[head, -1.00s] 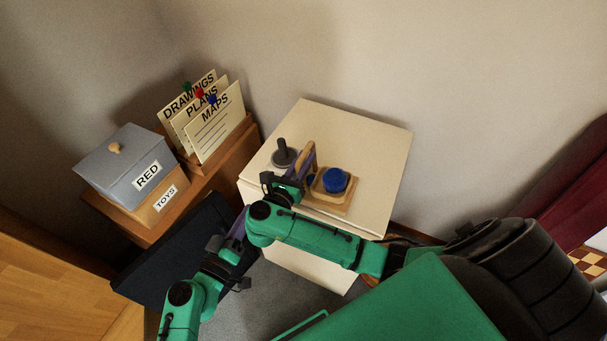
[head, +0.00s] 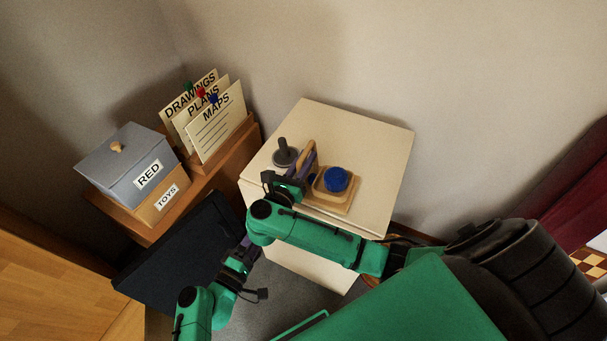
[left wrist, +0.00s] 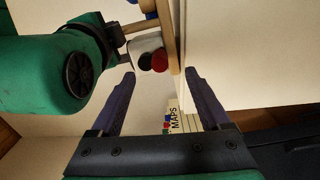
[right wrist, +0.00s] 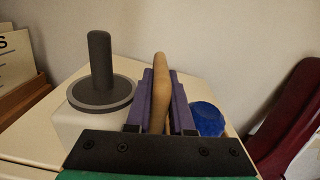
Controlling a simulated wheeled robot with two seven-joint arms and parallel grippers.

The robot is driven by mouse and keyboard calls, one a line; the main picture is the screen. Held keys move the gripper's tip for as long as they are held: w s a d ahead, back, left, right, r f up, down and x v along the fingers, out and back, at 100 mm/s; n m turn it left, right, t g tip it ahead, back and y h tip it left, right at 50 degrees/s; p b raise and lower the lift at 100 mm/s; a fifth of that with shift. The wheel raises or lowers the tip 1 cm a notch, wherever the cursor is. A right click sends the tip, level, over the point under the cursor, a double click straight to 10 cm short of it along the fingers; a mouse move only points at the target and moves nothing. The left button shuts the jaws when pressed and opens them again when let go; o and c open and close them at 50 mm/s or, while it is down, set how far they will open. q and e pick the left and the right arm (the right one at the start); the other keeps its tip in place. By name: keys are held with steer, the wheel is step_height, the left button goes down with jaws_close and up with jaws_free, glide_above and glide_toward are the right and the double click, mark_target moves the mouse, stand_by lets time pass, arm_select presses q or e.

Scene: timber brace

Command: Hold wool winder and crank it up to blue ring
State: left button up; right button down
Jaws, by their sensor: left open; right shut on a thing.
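The wool winder stands on a cream cabinet. In the head view it shows a wooden base (head: 345,203), a blue round top (head: 336,179) and a tan handle (head: 308,150). My right gripper (head: 294,186) is shut on the tan handle, which rises between its fingers in the right wrist view (right wrist: 160,95). Left of it is a grey disc with an upright dark peg (right wrist: 100,62). My left gripper (left wrist: 160,73) is open and empty, low in front of the cabinet. A small red knob and a dark one (left wrist: 159,62) show between its fingertips. I cannot make out a blue ring.
The cream cabinet top (head: 375,140) is clear at the back and right. Left stand a grey box marked RED (head: 125,165), a box marked TOYS (head: 160,200) and a card rack (head: 215,125) on a wooden shelf. My right arm crosses before the cabinet.

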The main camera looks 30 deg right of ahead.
arm_select(q)
steer(key=x, duration=0.7)
steer(key=shift+w+d, duration=0.25)
steer(key=shift+w, duration=0.05)
jaws_close()
